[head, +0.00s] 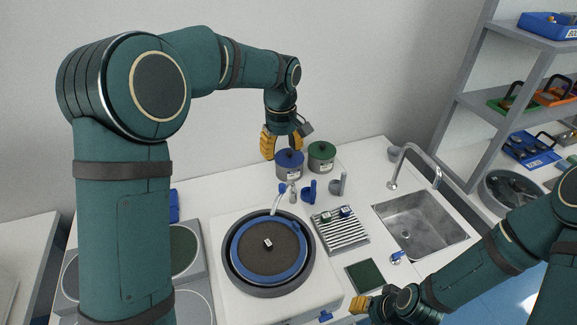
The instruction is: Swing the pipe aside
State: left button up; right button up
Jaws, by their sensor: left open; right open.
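A thin pale curved pipe (276,203) rises at the back of a round polishing wheel (252,262), and its bent end hangs over the wheel's rear part. The wheel has a dark disc inside a blue ring, with a small light block (268,243) on it. My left gripper (268,148) has yellow fingers, points down and is open. It is in the air behind the pipe, near a blue-lidded pot, apart from the pipe. My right gripper (359,304) is low at the front, by the bench edge, open and away from the pipe; my arm partly hides it.
A blue-lidded pot (289,170) and a green-lidded pot (321,160) stand behind the wheel. Small blue and grey holders (309,191) stand right of the pipe. A ribbed rack (341,235), a green pad (366,276) and a sink (420,222) with a tall tap (408,160) lie further right.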

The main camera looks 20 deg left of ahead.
aim_at(282, 185)
pick_arm(q)
notch_tip(282, 185, down, 14)
jog(key=shift+s+r, duration=0.1)
jog(key=shift+r, duration=0.15)
dwell(0.3)
grip_shut()
